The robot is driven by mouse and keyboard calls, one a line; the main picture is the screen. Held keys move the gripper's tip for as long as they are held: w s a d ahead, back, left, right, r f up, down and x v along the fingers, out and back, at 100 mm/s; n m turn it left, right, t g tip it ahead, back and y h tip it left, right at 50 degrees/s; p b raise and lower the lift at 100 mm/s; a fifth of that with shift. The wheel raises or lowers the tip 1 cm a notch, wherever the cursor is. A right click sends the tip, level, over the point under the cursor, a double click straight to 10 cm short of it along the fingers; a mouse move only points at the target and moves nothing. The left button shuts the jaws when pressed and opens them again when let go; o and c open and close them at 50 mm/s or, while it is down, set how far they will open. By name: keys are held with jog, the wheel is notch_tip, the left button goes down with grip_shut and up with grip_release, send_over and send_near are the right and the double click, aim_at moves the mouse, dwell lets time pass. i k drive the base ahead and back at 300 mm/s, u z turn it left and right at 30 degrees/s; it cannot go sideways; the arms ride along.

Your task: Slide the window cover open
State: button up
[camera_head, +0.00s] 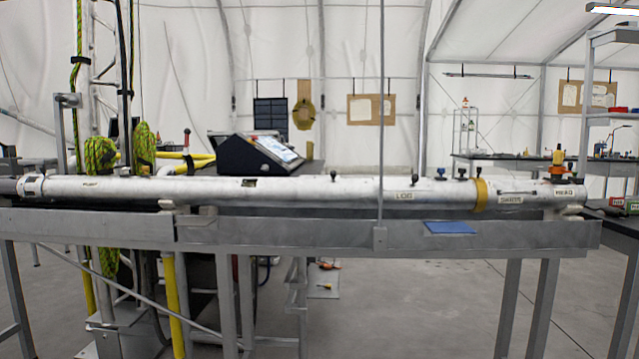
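A long white metal tube (320,191) lies level along a grey metal bench (330,234). A small dark opening (249,183) shows in its left half. Several dark knobs stand on top of its right half. A yellow-brown ring (480,194) goes around it at the right. Right of the ring is a labelled section with a thin dark slot or bar (518,192). I cannot tell which part is the window cover, or whether it is open or shut. My gripper is not in view.
A thin upright pole (381,120) stands in front of the tube. A blue pad (449,227) lies on the bench's front edge. A black console with a screen (260,153) is behind the tube. Green ropes (100,155) hang at the left. Shelves stand at the right.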

aim_at(310, 186)
jog(key=u, duration=0.45)
jog(key=k, duration=0.55)
jog(key=u, duration=0.95)
jog(key=i, duration=1.05)
jog(key=z, duration=0.6)
